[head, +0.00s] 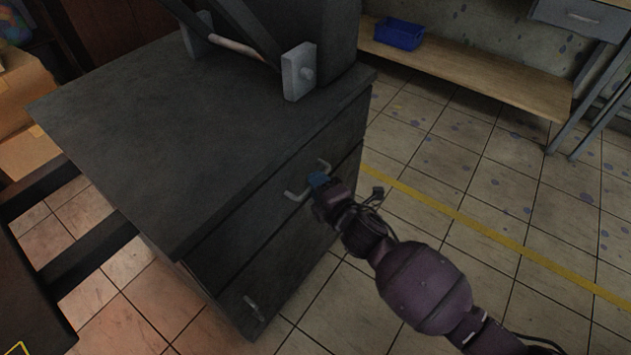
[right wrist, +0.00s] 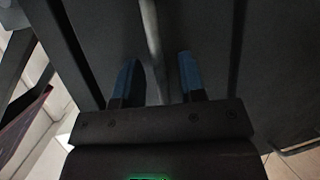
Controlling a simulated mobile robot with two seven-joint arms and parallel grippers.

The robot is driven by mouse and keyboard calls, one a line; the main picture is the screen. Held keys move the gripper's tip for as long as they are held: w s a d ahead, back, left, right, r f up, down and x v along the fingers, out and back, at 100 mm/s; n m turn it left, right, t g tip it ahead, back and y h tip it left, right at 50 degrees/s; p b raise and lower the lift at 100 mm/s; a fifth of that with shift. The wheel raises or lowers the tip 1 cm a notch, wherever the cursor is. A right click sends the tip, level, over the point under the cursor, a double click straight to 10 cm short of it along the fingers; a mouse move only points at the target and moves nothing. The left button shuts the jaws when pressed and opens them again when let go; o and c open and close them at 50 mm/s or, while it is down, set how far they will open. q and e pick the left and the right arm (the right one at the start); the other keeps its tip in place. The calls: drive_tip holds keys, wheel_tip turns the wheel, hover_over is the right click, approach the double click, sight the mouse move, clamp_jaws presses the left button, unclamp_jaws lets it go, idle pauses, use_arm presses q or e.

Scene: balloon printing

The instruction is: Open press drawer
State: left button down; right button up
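The press stands on a dark cabinet (head: 190,120) with drawers in its front. The upper drawer (head: 270,225) looks closed and has a metal bar handle (head: 297,194). My right gripper (head: 318,180) is at this handle, its blue fingertips close to the drawer front. In the right wrist view, the handle bar (right wrist: 153,45) runs between the two blue fingers (right wrist: 158,80), with gaps showing on both sides. The gripper is open around or just before the bar; the exact depth is unclear. My left gripper is not in view.
A lower drawer handle (head: 254,309) sits near the cabinet's bottom. A wooden shelf (head: 480,75) with a blue bin (head: 398,33) stands along the wall. The tiled floor (head: 440,190) right of the cabinet is free, crossed by a yellow line. Cardboard boxes (head: 25,110) are at the left.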

drive_tip(key=shift+x, duration=0.8)
clamp_jaws()
